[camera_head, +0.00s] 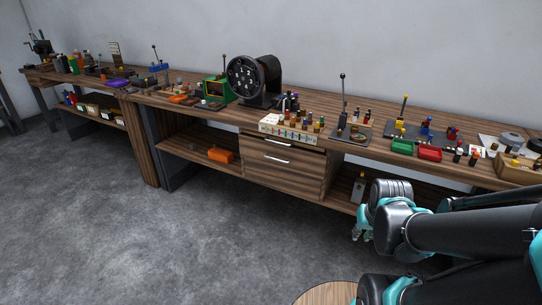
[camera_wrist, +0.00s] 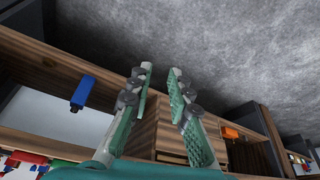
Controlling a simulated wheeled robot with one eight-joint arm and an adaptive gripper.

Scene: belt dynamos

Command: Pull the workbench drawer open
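The workbench (camera_head: 205,119) has a wooden drawer unit under its top, with an upper drawer (camera_head: 300,151) and a lower drawer (camera_head: 285,176). Each front bears a pale bar handle: the upper handle (camera_head: 277,142) and the lower handle (camera_head: 277,158). Both fronts look shut. My gripper (camera_head: 361,231) is in front of the bench, to the right of the drawers and apart from them. In the wrist view my gripper (camera_wrist: 160,70) is open and empty, with a clear gap between its two fingers. The wooden drawer unit (camera_wrist: 172,130) shows partly behind the fingers; no handle is clear there.
An orange box (camera_head: 220,155) lies on the open shelf left of the drawers; it also shows in the wrist view (camera_wrist: 232,133). A blue object (camera_wrist: 83,93) is near a shelf edge. Many small parts crowd the benchtop. The grey floor (camera_head: 200,240) before the drawers is clear.

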